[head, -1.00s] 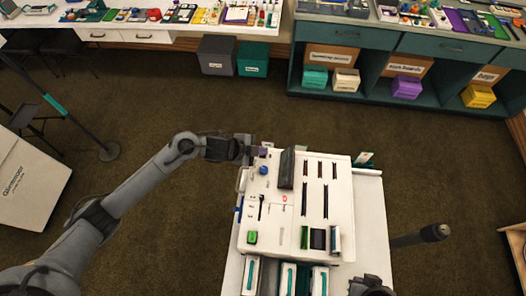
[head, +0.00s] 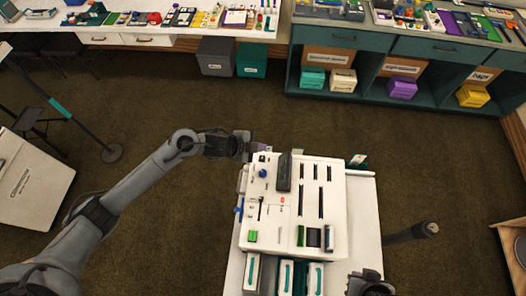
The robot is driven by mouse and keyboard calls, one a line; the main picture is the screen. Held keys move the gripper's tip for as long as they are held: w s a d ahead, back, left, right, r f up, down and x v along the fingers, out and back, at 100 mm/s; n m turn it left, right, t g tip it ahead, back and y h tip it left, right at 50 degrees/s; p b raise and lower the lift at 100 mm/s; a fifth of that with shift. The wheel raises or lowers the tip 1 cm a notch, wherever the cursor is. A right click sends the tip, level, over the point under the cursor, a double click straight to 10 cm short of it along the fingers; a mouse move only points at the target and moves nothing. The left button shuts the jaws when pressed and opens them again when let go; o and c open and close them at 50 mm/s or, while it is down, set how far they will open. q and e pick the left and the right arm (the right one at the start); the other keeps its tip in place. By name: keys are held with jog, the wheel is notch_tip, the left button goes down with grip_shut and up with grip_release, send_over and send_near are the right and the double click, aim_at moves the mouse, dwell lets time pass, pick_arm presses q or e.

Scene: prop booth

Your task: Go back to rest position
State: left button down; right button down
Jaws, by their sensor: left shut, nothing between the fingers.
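A white console (head: 273,215) with slots, small knobs and a black block (head: 284,172) stands on a white table (head: 364,225) in front of me. My left gripper (head: 249,147) is at the console's far left corner, with its fingers shut and nothing seen between them. Whether it touches the corner cannot be told. Part of my right arm's dark end (head: 369,284) shows at the bottom edge, right of the console. Its fingers cannot be made out.
Three white holders with teal strips (head: 286,277) stand at the console's near side. A post (head: 80,122) and white case (head: 32,180) are at left. Counters with boxes line the back. Brown floor between is clear.

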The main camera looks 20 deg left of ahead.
pick_arm(q)
jog(key=shift+d, duration=0.1)
jog(key=s+d+r+n+t+y+p, duration=0.1)
jog(key=s+d+r+n+y+p, duration=0.15)
jog(key=s+n, duration=0.4)
jog(key=s+a+r+n+g+y+p, duration=0.1)
jog(key=s+a+n+g, duration=0.1)
jog(key=s, duration=0.8)
jog(key=s+a+r+n+g+y+p, duration=0.1)
jog(key=s+a+n, duration=0.4)
jog(key=s, duration=0.6)
jog(key=shift+a+r+n+g+y, duration=0.3)
jog(key=shift+r+n+g+y, duration=0.25)
jog(key=shift+n+g+y, duration=0.15)
